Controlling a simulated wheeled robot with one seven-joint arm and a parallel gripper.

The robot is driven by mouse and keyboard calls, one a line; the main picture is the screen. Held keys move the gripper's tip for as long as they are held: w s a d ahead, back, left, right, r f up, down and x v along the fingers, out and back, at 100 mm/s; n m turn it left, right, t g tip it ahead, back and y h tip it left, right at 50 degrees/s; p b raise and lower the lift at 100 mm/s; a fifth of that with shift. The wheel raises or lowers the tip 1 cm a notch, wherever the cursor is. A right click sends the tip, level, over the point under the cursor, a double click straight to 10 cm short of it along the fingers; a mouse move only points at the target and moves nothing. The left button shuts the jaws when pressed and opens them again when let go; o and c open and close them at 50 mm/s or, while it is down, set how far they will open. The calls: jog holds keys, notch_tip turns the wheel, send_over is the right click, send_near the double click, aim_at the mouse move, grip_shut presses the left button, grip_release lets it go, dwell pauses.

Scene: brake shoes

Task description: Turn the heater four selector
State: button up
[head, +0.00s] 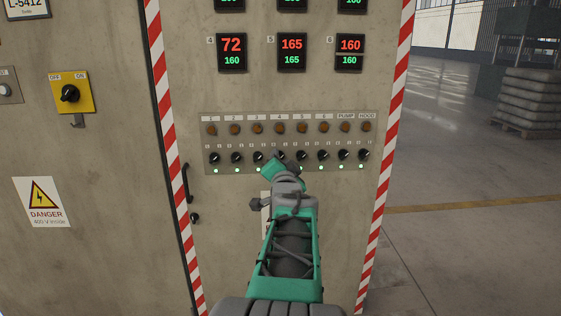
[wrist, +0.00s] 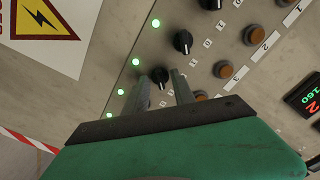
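The heater four selector (wrist: 160,76) is a small black rotary knob in the lower row of the control panel. In the head view the selector (head: 281,155) is partly covered by my gripper (head: 275,165). In the wrist view my gripper (wrist: 160,88) is open. Its two fingers stand one on each side of the knob, with visible gaps. I cannot tell how deep the tips reach along it or clearly which way its pointer faces. Heater four's display (head: 232,52) reads 72 in red over 160 in green.
Neighbouring black knobs stand close on both sides, including the third knob (wrist: 183,41). Amber lamps (head: 258,128) sit above the row and lit green lights (head: 259,170) below. A door handle (head: 186,183) and a yellow OFF/ON switch (head: 71,92) are to the left.

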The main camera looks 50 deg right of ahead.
jog(key=p+v, duration=0.1)
jog(key=v, duration=0.6)
jog(key=shift+s+a, duration=0.25)
